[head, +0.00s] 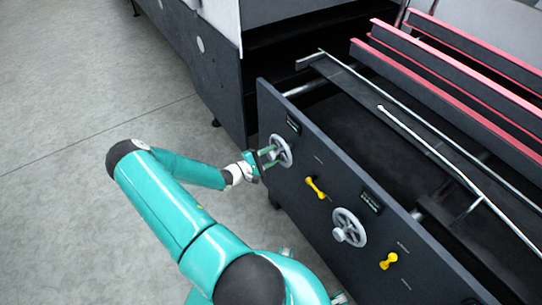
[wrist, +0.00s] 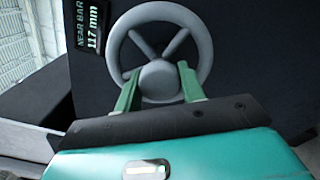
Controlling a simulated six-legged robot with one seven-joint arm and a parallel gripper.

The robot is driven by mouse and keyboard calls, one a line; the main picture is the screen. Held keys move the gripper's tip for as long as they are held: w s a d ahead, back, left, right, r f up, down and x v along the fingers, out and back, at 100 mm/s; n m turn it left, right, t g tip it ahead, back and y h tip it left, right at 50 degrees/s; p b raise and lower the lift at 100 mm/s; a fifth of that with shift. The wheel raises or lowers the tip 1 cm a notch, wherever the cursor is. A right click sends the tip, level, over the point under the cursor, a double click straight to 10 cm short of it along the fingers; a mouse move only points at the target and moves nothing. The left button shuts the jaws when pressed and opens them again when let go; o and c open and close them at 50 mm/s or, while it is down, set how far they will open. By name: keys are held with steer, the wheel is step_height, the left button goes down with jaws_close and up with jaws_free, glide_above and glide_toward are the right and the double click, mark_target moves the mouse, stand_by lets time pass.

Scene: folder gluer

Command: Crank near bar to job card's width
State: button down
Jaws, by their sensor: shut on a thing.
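The near bar's grey handwheel (head: 281,151) is on the dark side panel, at the panel's far end. It also fills the top of the wrist view (wrist: 205,50). My gripper (head: 266,160) is at this wheel, its two green fingers (wrist: 159,88) on either side of the round grey piece at the wheel's middle, shut on it. The display (wrist: 90,35) beside the wheel reads "NEAR BAR 117 mm". In the head view the same display (head: 293,124) is too small to read. I cannot make out a job card in either view.
A second handwheel (head: 349,228) with its own display (head: 371,200) is farther right on the panel (head: 410,262). Yellow handles (head: 315,187) (head: 388,261) stick out from the panel. Pale rods (head: 430,150) and red-edged rails (head: 450,75) lie behind it. The grey floor at left is clear.

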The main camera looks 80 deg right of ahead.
steer(key=shift+w+m, duration=0.1)
steer(key=shift+m, duration=2.1)
steer(key=c, duration=0.9)
jaws_free()
steer(key=shift+o, duration=0.2)
steer(key=v, duration=1.3)
steer(key=shift+w+a, duration=0.25)
steer(key=shift+a, duration=0.05)
